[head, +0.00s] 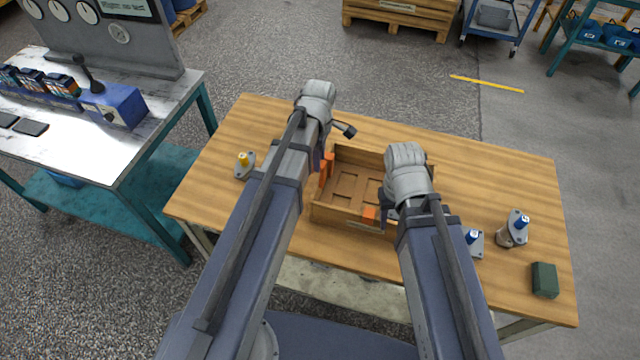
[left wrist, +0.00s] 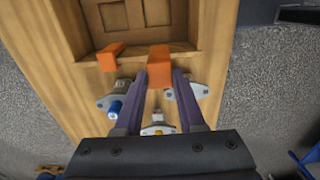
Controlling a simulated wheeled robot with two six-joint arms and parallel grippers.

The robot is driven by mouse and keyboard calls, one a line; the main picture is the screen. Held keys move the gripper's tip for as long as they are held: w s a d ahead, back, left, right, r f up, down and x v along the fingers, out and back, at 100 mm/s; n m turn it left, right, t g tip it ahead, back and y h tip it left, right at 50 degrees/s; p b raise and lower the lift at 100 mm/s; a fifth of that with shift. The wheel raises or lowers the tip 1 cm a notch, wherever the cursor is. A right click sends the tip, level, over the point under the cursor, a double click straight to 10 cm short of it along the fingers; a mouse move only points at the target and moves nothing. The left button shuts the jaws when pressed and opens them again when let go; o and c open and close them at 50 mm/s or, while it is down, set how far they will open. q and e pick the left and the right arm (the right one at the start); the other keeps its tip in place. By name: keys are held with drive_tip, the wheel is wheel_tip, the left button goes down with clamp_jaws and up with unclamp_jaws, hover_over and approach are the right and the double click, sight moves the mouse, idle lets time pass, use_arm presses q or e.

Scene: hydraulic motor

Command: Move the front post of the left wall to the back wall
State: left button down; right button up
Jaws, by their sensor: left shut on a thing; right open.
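The wooden crate (head: 330,213) sits on the table, with a slatted floor. Two orange posts show at its left wall: a rear one (head: 330,162) and a front one (head: 323,178). My left gripper (left wrist: 158,83) is shut on the front orange post (left wrist: 158,62), close to the wall; I cannot tell whether it is lifted. The other post (left wrist: 112,54) stands apart from the fingers at the wall. A third orange piece (head: 369,214) is at the front wall. My right gripper (head: 385,215) is open beside it. My left gripper's fingertips are mostly hidden in the head view.
A yellow-capped motor part (head: 243,163) lies left of the crate. Blue-capped parts (head: 519,226) and (head: 474,240) and a green block (head: 544,280) are at the right. The table's back right (head: 500,175) is clear. A metal workbench (head: 150,150) stands to the left.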

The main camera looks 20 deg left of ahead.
use_arm(q)
drive_tip(key=shift+r+p, duration=2.3)
drive_tip(key=shift+r, duration=0.2)
use_arm(e)
wheel_tip(320, 180, up, 5)
drive_tip(key=shift+f, duration=0.1)
